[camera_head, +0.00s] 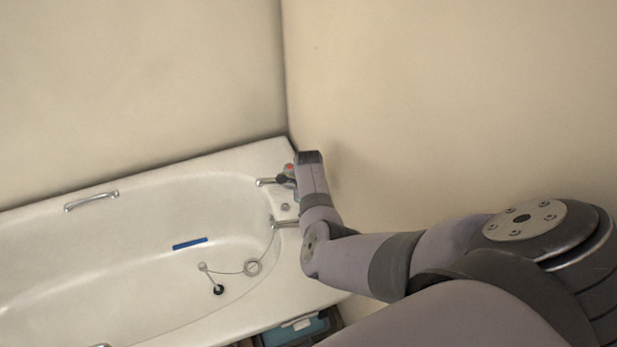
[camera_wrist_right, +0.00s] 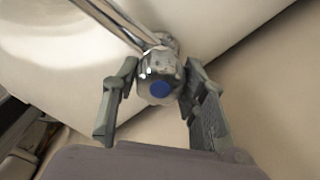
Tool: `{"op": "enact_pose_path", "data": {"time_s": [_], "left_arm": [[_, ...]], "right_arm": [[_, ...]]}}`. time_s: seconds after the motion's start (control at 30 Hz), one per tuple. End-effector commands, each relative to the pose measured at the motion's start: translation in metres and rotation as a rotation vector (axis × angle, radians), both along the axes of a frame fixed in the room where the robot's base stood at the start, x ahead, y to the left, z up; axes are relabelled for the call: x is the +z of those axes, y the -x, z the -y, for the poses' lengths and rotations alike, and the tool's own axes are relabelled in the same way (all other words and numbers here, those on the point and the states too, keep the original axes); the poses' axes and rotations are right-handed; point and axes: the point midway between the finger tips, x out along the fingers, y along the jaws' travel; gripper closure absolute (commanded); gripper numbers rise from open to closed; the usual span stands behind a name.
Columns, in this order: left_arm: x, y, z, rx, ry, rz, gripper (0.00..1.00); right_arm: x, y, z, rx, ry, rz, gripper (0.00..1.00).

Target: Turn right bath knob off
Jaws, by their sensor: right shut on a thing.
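A chrome bath knob with a blue cap (camera_wrist_right: 159,88) sits between the two fingers of my right gripper (camera_wrist_right: 158,90) in the right wrist view. The fingers are shut on its sides, and a chrome spout (camera_wrist_right: 110,22) runs from it to the upper left. In the head view my right gripper (camera_head: 284,179) is small and dark at the tap end of the bathtub (camera_head: 150,255). My wrist hides most of the knob there. My left gripper is not in view.
A beige wall (camera_head: 430,110) stands close behind my right arm. A metal grab handle (camera_head: 91,200) is on the far rim. A blue strip (camera_head: 190,244) and a plug on a chain (camera_head: 219,289) lie in the tub. A teal box (camera_head: 297,331) is beside it.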

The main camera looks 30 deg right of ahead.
Motion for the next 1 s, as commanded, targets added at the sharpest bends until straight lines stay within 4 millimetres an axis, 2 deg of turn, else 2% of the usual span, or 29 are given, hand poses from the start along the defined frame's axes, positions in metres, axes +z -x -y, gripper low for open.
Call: {"op": "enact_pose_path", "data": {"time_s": [0.37, 0.4, 0.7, 1.0], "left_arm": [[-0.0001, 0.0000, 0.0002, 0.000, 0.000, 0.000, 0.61], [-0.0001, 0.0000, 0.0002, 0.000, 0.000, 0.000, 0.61], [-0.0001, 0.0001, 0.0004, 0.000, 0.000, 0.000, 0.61], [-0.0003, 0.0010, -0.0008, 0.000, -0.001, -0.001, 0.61]], "right_arm": [[0.0002, -0.0001, -0.0002, -0.004, 0.000, 0.000, 0.88], [0.0002, -0.0002, -0.0001, -0.004, 0.000, 0.000, 0.59], [0.0001, -0.0001, 0.0000, -0.003, 0.000, 0.000, 0.40], [0.0011, -0.0003, 0.0001, -0.004, 0.000, 0.001, 0.40]]}}
